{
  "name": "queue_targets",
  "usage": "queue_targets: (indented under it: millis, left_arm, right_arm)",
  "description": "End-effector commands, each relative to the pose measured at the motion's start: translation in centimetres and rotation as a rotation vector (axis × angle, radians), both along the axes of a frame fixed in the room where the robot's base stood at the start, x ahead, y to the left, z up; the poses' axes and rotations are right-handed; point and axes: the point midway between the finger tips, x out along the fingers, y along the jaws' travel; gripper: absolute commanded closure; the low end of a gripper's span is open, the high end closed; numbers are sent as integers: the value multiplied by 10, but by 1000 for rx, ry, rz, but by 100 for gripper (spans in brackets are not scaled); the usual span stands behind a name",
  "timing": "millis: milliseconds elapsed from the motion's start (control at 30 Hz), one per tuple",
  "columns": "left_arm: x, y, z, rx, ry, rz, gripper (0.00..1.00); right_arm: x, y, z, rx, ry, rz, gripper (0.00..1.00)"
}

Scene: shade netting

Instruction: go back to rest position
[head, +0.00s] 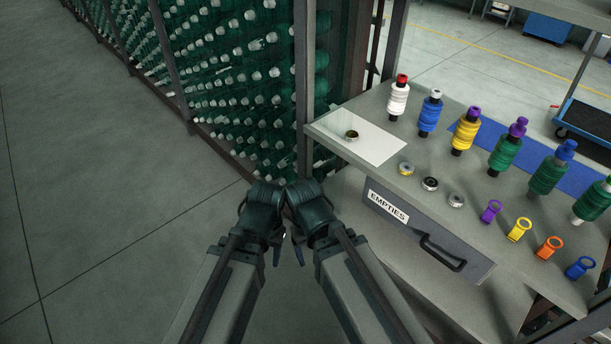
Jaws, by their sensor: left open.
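My two arms reach up from the bottom middle of the head view, side by side, with their wrists bent and close together. A small dark part of my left gripper (276,256) shows below its wrist, pointing down. It is open, and I see nothing in it. My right gripper (299,254) is mostly hidden behind its own wrist, with only a dark tip showing, so its jaws cannot be read. Both are over the floor, left of the grey workbench (415,200) and apart from it.
Several thread spools, including a white one (397,101) and a blue one (429,116), stand on the bench. Small rings lie in front, one purple (490,211). An "EMPTIES" drawer (430,240) faces me. A netted bobbin rack (240,80) stands behind; floor at left is clear.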

Motion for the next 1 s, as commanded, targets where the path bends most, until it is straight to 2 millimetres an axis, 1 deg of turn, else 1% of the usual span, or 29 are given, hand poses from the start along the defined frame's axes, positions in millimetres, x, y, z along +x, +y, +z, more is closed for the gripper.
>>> queue_targets:
  millis: [33, 167, 267, 400, 500, 533, 633, 933, 967, 1000]
  left_arm:
    - [0, 0, 10, 0, 0, 0, 50]
    - [0, 0, 36, 0, 0, 0, 50]
    - [0, 0, 63, 0, 0, 0, 50]
    - [0, 0, 105, 0, 0, 1, 50]
    - [0, 0, 130, 0, 0, 1, 50]
    - [0, 0, 135, 0, 0, 1, 50]
    - [0, 0, 144, 0, 0, 1, 50]
    - [0, 0, 141, 0, 0, 1, 50]
    - [0, 0, 141, 0, 0, 1, 50]
    - [0, 0, 141, 0, 0, 1, 50]
  right_arm:
    - [0, 0, 10, 0, 0, 0, 28]
    - [0, 0, 36, 1, -1, 0, 28]
    - [0, 0, 63, 1, -1, 0, 28]
    - [0, 0, 105, 1, -1, 0, 28]
    - [0, 0, 130, 1, -1, 0, 28]
    - [0, 0, 135, 1, -1, 0, 28]
    - [0, 0, 144, 1, -1, 0, 28]
    - [0, 0, 140, 1, -1, 0, 28]
    - [0, 0, 140, 1, -1, 0, 31]
    - [0, 0, 140, 1, -1, 0, 38]
